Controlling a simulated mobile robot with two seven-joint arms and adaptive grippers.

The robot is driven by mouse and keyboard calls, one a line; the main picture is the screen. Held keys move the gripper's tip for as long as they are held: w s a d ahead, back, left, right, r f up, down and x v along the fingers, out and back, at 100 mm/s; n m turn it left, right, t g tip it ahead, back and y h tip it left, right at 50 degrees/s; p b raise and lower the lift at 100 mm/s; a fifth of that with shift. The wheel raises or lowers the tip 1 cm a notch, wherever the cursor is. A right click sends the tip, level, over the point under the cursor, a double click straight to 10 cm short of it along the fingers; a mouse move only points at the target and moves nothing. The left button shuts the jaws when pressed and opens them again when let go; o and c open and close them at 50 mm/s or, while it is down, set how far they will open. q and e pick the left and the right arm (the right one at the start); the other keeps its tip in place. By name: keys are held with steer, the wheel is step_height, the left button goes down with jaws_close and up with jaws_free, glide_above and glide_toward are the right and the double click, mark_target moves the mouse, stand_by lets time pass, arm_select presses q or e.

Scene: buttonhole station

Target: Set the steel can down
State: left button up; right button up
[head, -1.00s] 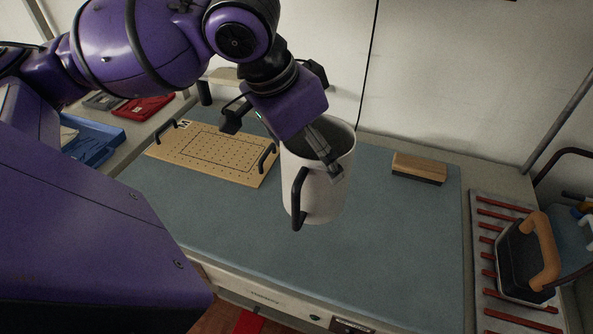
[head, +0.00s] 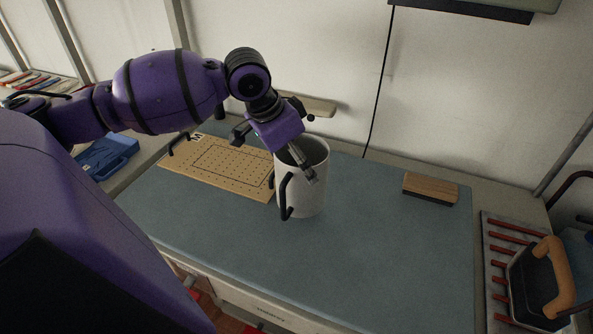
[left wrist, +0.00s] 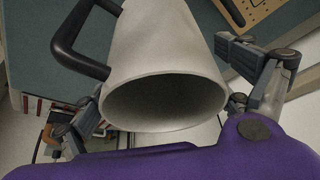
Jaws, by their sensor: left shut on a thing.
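The steel can (head: 312,196) is a pale grey, open-topped cylinder with a black side handle (head: 285,196). It stands upright over the blue-grey mat (head: 330,265), just right of the perforated board; I cannot tell for sure whether its base touches the mat. My left gripper (head: 292,160) is shut on the can near its rim, one finger showing on the near side in the head view. In the left wrist view the can (left wrist: 165,45) shows its open mouth toward the camera, between the fingers (left wrist: 160,95). My right gripper is not in view.
A perforated tan board (head: 225,165) with black handles lies left of the can. A wooden block or brush (head: 430,187) lies at the right of the mat. A red-barred rack (head: 497,262) holds an iron-like tool (head: 545,280). The mat's front and middle right are clear.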

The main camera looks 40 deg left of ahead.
mark_target(296, 198)
arm_select(q)
steer(key=shift+w+a+f, duration=0.1)
steer(key=shift+f, duration=0.8)
steer(key=shift+w+a+f, duration=0.1)
steer(key=shift+f, duration=0.75)
steer(key=shift+s+f, duration=0.1)
steer(key=o, duration=1.6)
steer(key=shift+o, duration=0.2)
